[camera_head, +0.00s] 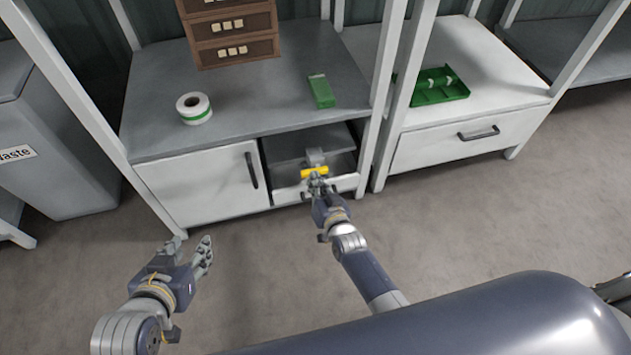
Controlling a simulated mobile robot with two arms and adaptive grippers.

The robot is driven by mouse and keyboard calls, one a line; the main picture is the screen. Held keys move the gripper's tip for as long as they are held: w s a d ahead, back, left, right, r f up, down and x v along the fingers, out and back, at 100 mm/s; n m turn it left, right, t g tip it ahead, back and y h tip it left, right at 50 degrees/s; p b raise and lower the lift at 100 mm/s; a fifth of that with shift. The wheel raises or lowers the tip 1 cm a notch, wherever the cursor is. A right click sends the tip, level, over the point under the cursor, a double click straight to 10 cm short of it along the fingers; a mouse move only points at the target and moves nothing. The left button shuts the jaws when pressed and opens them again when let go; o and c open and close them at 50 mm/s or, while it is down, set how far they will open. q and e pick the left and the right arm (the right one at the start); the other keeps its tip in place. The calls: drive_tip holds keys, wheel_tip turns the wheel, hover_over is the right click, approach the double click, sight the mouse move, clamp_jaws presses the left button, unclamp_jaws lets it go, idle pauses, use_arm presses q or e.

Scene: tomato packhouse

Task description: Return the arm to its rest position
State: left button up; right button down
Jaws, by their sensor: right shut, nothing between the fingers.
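My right gripper (316,182) is shut and empty at the front of the open drawer (345,184) in the grey workbench. A yellow and grey object (315,171) is in the drawer just beyond its fingertips. I cannot tell whether the fingertips touch it. My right arm (365,272) reaches forward from the lower middle of the head view. My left gripper (192,249) is over the floor at the lower left, in front of the cabinet door. Its fingers look apart, with nothing seen between them.
The workbench top (255,95) holds a white and green roll (194,107), a green box (321,91) and a brown drawer unit (235,50). A second bench (480,100) with a green tray (440,94) stands right. A waste bin (50,140) stands left. The floor in front is clear.

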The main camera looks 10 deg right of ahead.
use_arm(q)
drive_tip(key=shift+s+a+f+g, duration=0.2)
drive_tip(key=shift+s+f+g, duration=0.1)
drive_tip(key=shift+s+f, duration=0.15)
use_arm(e)
drive_tip(key=shift+s+r, duration=0.1)
drive_tip(key=shift+s, duration=0.15)
